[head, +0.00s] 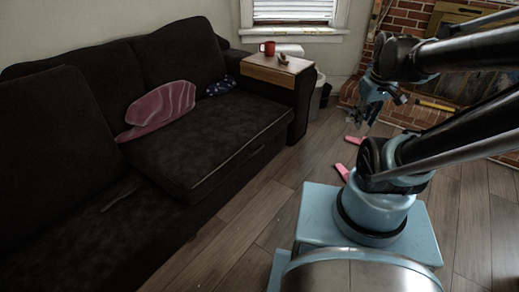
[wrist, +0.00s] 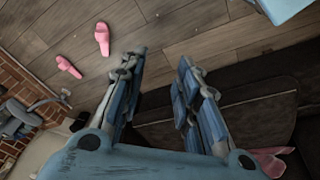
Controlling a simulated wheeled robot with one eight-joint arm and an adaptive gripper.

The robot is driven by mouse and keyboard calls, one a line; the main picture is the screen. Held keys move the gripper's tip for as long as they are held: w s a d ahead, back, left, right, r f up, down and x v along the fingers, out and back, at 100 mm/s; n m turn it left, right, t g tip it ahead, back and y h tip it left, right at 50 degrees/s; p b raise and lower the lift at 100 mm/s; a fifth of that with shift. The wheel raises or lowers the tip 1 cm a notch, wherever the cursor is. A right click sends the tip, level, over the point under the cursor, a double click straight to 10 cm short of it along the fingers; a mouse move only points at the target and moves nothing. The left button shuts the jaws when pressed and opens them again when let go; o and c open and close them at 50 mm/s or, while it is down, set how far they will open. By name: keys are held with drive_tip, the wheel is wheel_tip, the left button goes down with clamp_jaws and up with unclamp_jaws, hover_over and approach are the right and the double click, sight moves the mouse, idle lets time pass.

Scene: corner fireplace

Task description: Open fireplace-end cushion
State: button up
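The dark sofa's fireplace-end seat cushion (head: 205,140) lies flat on the sofa, with a pale piped front edge. A small dark slot (head: 256,148) shows on the face below that edge. A pink cushion (head: 162,105) and a small blue patterned item (head: 221,87) lie on the seat towards the backrest. My gripper (head: 368,108) is off the sofa, over the floor to the right of its armrest. In the wrist view my gripper (wrist: 160,70) has its two fingers apart with nothing between them. The dark sofa (wrist: 250,115) shows beyond the fingers on the right.
A wooden tray (head: 272,70) with a red mug (head: 267,48) sits on the armrest. A bin (head: 316,95) stands beside it. Pink slippers (head: 342,171) lie on the wood floor. The brick fireplace (head: 408,20) is at the back right. Floor before the sofa is clear.

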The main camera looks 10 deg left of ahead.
drive_tip(key=w+a+n, duration=0.7)
drive_tip(key=w+a, duration=0.1)
drive_tip(key=w, duration=0.2)
drive_tip(key=n+g+y, duration=0.1)
drive_tip(key=n, duration=1.8)
hover_over(259, 150)
drive_tip(key=s+d, duration=0.1)
drive_tip(key=d, duration=0.2)
wheel_tip(259, 150, down, 24)
drive_tip(key=a+f, duration=0.1)
drive_tip(key=f, duration=0.4)
drive_tip(key=a+f, duration=0.1)
drive_tip(key=f, duration=0.5)
drive_tip(key=a+f, duration=0.1)
drive_tip(key=f, duration=0.4)
drive_tip(key=shift+w+f, duration=0.25)
drive_tip(key=shift+w, duration=0.15)
drive_tip(key=shift+c, duration=0.6)
